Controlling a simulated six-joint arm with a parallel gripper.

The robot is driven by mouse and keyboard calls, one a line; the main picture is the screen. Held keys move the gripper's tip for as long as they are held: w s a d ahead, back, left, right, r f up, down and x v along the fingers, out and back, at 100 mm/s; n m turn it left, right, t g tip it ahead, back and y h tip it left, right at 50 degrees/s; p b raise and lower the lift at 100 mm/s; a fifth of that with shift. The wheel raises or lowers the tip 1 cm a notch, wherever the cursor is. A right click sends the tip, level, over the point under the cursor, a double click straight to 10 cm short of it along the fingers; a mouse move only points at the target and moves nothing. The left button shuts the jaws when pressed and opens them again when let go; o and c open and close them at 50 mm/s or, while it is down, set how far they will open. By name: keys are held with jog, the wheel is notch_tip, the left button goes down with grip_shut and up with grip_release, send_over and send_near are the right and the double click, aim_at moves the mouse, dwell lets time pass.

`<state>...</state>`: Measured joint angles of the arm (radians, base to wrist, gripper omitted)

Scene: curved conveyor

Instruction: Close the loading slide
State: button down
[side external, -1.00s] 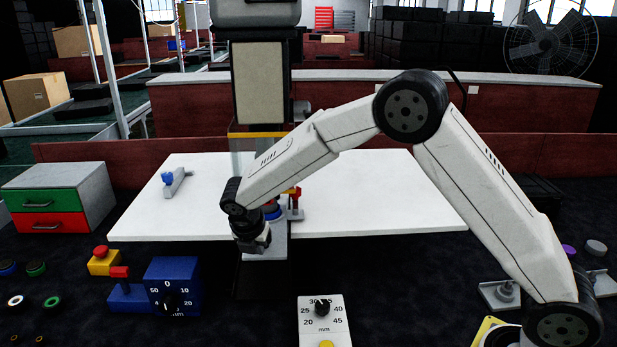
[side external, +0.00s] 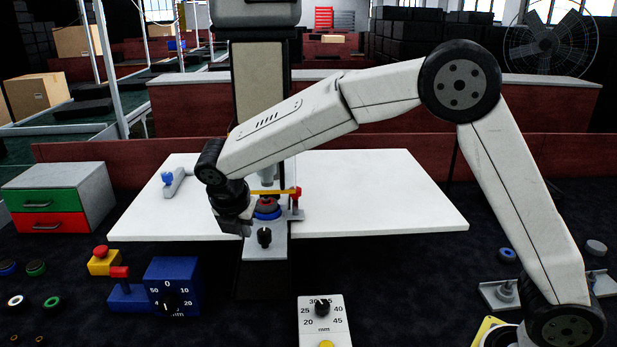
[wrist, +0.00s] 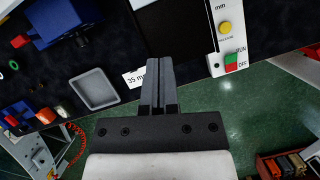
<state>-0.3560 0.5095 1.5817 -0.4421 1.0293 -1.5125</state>
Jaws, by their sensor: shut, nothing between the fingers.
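The loading slide (side external: 254,250) is a grey plate with a black knob (side external: 264,237). It sticks out past the front edge of the white table, below the press column. A blue ring with a dark red and black part (side external: 267,208) sits on the slide behind the knob. My gripper (side external: 240,231) is at the left of the knob and slightly above it, pointing down, with a small gap between them in the picture. Its two dark fingers (wrist: 160,85) are together and empty in the wrist view. The slide cannot be made out in the wrist view.
A yellow bar (side external: 275,192) crosses behind the ring. A red-topped post (side external: 297,203) stands right of the slide. A blue dial box (side external: 171,286) and white mm panel (side external: 322,322) stand in front. The right of the white table (side external: 380,195) is clear.

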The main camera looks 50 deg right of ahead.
aim_at(257, 247)
jog(key=s+a+f+n, duration=0.1)
jog(key=s+f+n+t, duration=0.1)
jog(key=n, duration=0.1)
jog(key=shift+s+a+f+y, duration=0.1)
jog(key=shift+s+a+y, duration=0.2)
jog(key=shift+s+a, duration=0.1)
jog(key=shift+f, duration=0.1)
jog(key=x, duration=1)
jog(key=shift+f, duration=0.1)
jog(key=shift+w+d, duration=1.4)
jog(key=shift+r, duration=0.2)
jog(key=shift+w+d, duration=1.8)
